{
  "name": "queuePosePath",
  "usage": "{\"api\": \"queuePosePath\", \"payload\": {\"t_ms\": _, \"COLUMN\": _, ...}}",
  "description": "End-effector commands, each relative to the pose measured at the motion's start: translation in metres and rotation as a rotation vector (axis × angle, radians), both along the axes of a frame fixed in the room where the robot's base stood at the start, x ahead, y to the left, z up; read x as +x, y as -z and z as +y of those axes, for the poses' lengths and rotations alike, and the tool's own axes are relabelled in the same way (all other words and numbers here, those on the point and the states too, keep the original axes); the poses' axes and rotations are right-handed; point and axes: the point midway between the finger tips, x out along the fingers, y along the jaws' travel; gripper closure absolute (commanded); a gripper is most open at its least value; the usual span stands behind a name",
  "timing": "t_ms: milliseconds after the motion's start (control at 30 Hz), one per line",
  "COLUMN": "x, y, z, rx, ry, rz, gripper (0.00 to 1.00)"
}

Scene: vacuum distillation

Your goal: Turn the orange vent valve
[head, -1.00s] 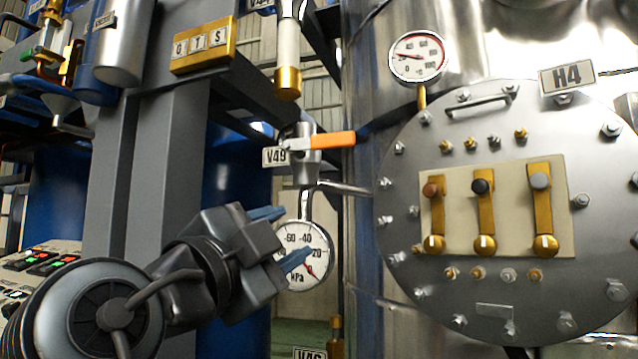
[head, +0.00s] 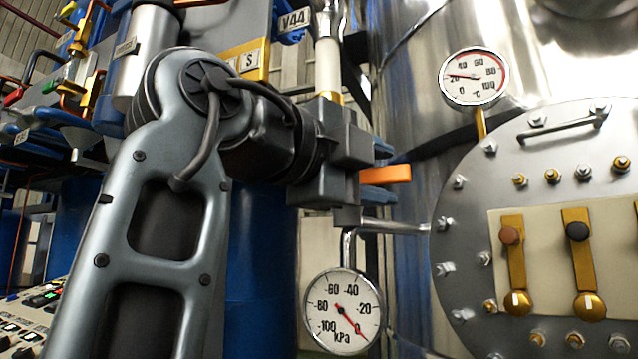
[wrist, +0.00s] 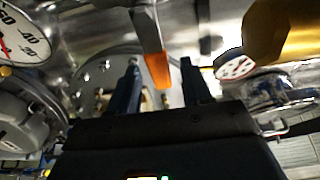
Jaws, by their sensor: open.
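The orange vent valve handle (head: 385,174) points to the right, roughly level, in the head view. The valve body and its tag are hidden behind my gripper (head: 383,171). My gripper is open, with one blue finger showing just above the handle and one just below it. In the wrist view, the orange handle (wrist: 158,72) hangs between the two dark fingers of my gripper (wrist: 159,64), with gaps on both sides. I cannot tell whether either finger touches it.
A kPa pressure gauge (head: 343,310) sits just below my gripper. A white and brass pipe (head: 329,65) stands above it. A round steel hatch (head: 465,225) with brass levers and a temperature gauge (head: 473,77) are to the right. A blue vessel (head: 262,270) is behind my arm.

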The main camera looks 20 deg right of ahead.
Motion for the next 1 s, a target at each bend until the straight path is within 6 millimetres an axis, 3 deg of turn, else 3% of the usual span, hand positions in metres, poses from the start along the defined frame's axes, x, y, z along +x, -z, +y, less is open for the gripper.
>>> {"api": "queuePosePath", "payload": {"t_ms": 200, "x": 0.007, "y": 0.000, "z": -0.017, "rx": 0.000, "ry": 0.000, "rz": 0.001, "gripper": 0.51}}
{"api": "queuePosePath", "payload": {"t_ms": 500, "x": 0.008, "y": 0.000, "z": -0.018, "rx": -0.001, "ry": -0.001, "rz": 0.001, "gripper": 0.52}}
{"api": "queuePosePath", "payload": {"t_ms": 1000, "x": 0.008, "y": 0.001, "z": -0.018, "rx": -0.001, "ry": 0.000, "rz": 0.002, "gripper": 1.00}}
